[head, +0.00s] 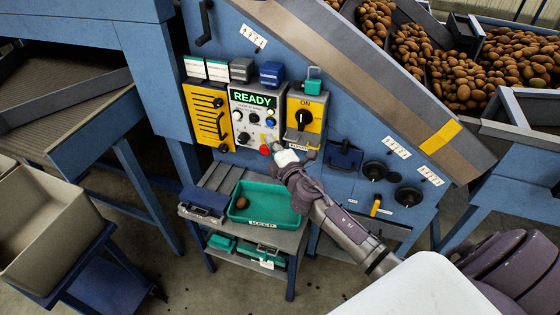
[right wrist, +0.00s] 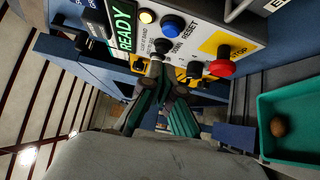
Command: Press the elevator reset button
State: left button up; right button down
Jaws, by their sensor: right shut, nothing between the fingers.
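The control panel (head: 240,128) stands on the blue machine, with a lit green READY display (head: 254,100). A blue button (head: 270,122) sits on its right side. In the right wrist view the blue button (right wrist: 173,26) is next to a RESET label. My right gripper (head: 276,148) is shut and empty in front of the panel's lower right, below the blue button and close to the red stop button (head: 265,149). In the right wrist view its fingers (right wrist: 161,88) point at the lower panel; contact cannot be told. My left gripper is out of view.
The red stop button (right wrist: 222,68) lies on a yellow plate near my fingers. A yellow switch box (head: 304,115) is right of the panel. Below is a green tray (head: 240,214) with one potato (head: 242,203). A beige bin (head: 45,225) stands at left.

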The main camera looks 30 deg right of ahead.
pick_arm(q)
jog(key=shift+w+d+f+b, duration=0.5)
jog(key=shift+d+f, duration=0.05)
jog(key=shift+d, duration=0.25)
pick_arm(e)
jog(key=s, duration=0.6)
jog(key=shift+s+f, duration=0.2)
jog(key=shift+s, duration=0.1)
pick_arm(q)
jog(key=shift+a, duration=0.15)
pick_arm(e)
jog(key=shift+a, duration=0.15)
